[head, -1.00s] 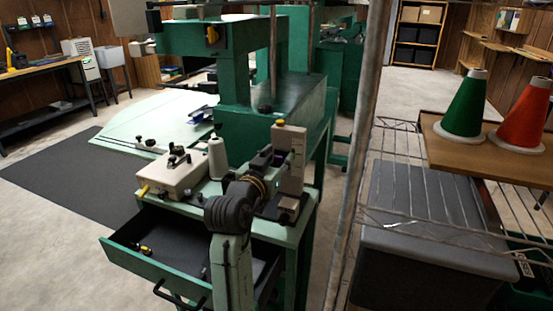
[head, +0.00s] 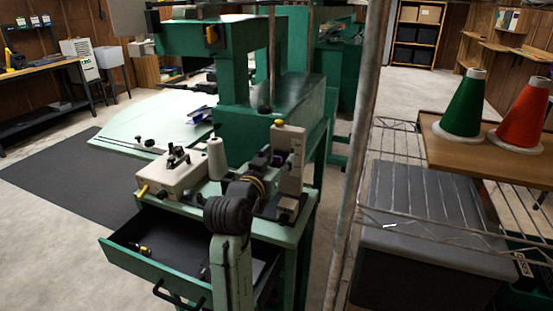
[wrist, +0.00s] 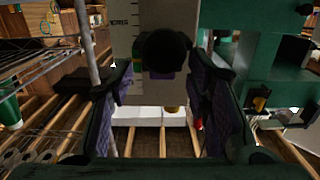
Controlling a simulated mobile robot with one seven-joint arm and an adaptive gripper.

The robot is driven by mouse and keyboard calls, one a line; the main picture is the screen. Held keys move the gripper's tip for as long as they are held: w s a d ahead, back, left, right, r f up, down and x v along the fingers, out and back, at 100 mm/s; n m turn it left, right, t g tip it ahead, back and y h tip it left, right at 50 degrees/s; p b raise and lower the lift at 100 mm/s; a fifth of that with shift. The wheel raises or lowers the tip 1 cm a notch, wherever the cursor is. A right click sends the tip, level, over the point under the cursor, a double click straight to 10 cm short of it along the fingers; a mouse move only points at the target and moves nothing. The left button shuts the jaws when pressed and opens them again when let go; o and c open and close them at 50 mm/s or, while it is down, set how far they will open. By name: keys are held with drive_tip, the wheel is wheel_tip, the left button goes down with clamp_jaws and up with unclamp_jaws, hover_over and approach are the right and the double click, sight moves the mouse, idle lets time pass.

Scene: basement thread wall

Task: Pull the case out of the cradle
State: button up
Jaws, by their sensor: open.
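A pale upright stand (head: 291,158) with a yellow top knob stands at the right end of the green machine table. My gripper (head: 266,160) is at its left side in the head view. In the wrist view the same stand (wrist: 125,50) has printed scale marks. A dark round piece (wrist: 167,52), with purple below it, shows in front of the stand. My gripper (wrist: 162,95) is open, its fingers apart on either side with no visible grip on that piece. I cannot tell which part is the case and which the cradle; my gripper partly hides them in the head view.
A white cone (head: 216,158) and a pale box device (head: 175,172) stand left of my gripper. An open drawer (head: 150,262) juts out below.

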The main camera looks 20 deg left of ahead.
drive_tip(key=shift+s+a, duration=0.1)
drive_tip(key=shift+s+r+b, duration=2.1)
drive_tip(key=shift+s+r, duration=0.1)
drive_tip(key=shift+s, duration=3.4)
drive_tip(key=w+f, duration=0.1)
drive_tip(key=w, duration=0.2)
drive_tip(key=w+f+p, duration=0.1)
drive_tip(key=w, duration=0.2)
drive_tip(key=w+f+p, duration=0.1)
drive_tip(key=w+f, duration=0.1)
drive_tip(key=w, duration=0.1)
drive_tip(key=shift+w, duration=0.3)
drive_tip(key=shift+w+f+p, duration=0.15)
drive_tip(key=shift+w+p, duration=0.2)
drive_tip(key=shift+w, duration=0.2)
drive_tip(key=shift+c, duration=0.4)
clamp_jaws()
